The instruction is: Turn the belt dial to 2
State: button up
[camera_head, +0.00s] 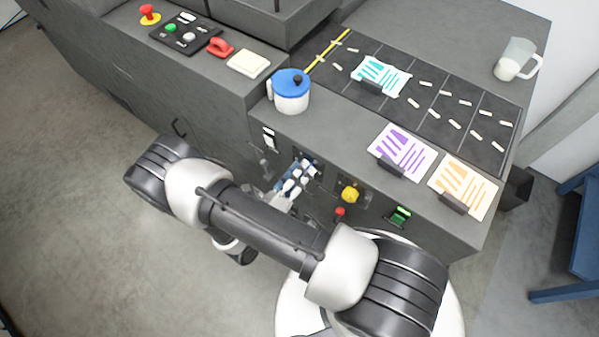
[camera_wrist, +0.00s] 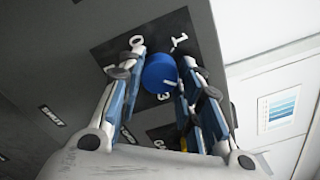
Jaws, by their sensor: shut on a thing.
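The blue belt dial (camera_wrist: 160,73) sits on a dark plate (camera_wrist: 180,22) on the cabinet's front. White marks 0, 1 and what looks like a 3 show around it in the wrist view. No 2 is visible; the right finger covers part of the plate. My gripper (camera_wrist: 160,85) is shut on the dial, one finger on each side. I cannot make out where the dial points. In the head view my gripper (camera_head: 298,178) is at the cabinet front, and its fingers largely hide the dial.
Right of my gripper on the front are a yellow knob (camera_head: 350,194), a red button (camera_head: 340,211) and a green switch (camera_head: 400,215). A white switch (camera_head: 268,138) is to the left. A blue-lidded jug (camera_head: 291,97) and printed cards (camera_head: 403,149) stand on top.

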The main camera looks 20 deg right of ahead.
jog(key=shift+n, duration=0.8)
jog(key=o, duration=1.1)
jog(key=shift+c, duration=0.2)
jog(key=v, duration=1.2)
